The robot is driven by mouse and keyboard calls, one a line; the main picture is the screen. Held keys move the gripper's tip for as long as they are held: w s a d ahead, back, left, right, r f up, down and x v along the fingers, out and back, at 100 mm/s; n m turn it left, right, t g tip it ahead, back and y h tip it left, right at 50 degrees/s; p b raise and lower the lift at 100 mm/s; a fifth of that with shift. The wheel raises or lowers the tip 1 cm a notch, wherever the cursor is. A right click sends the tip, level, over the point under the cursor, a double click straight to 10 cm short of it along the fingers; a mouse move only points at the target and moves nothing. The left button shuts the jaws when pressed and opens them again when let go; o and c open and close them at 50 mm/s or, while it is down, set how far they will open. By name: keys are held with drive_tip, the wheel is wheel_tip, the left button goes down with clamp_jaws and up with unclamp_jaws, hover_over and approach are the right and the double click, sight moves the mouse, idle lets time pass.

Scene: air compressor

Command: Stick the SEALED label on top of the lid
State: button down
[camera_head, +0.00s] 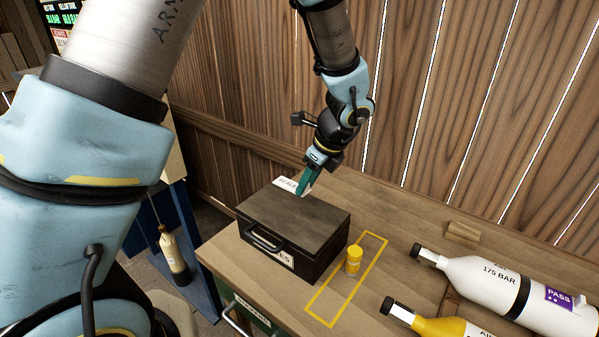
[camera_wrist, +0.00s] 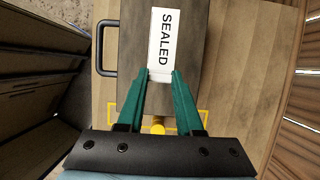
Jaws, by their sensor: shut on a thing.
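My gripper (camera_head: 305,188) is shut on the white SEALED label (camera_head: 286,184), with its teal fingers pointing down near the back edge of the dark box. In the wrist view the fingertips (camera_wrist: 161,77) grip one end of the label (camera_wrist: 163,42), which reaches out flat over the lid. The lid (camera_head: 298,217) is closed, dark and bare; it also shows in the wrist view (camera_wrist: 133,40). Whether the label touches the lid or hangs above it, I cannot tell.
A small yellow-capped cylinder (camera_head: 354,260) stands beside the box, within a yellow outline (camera_head: 373,253) on the wooden bench. A white bottle (camera_head: 480,275) and a yellow bottle (camera_head: 430,320) lie at the right. A plank wall (camera_head: 450,110) stands behind.

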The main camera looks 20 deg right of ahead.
sight(302, 215)
drive_tip(key=shift+r, duration=0.1)
idle(0.4)
drive_tip(key=shift+f+b, duration=2.1)
drive_tip(key=shift+f, duration=1.3)
drive_tip(key=shift+f, duration=0.65)
drive_tip(key=shift+c, duration=2.4)
unclamp_jaws()
drive_tip(key=shift+b, duration=0.3)
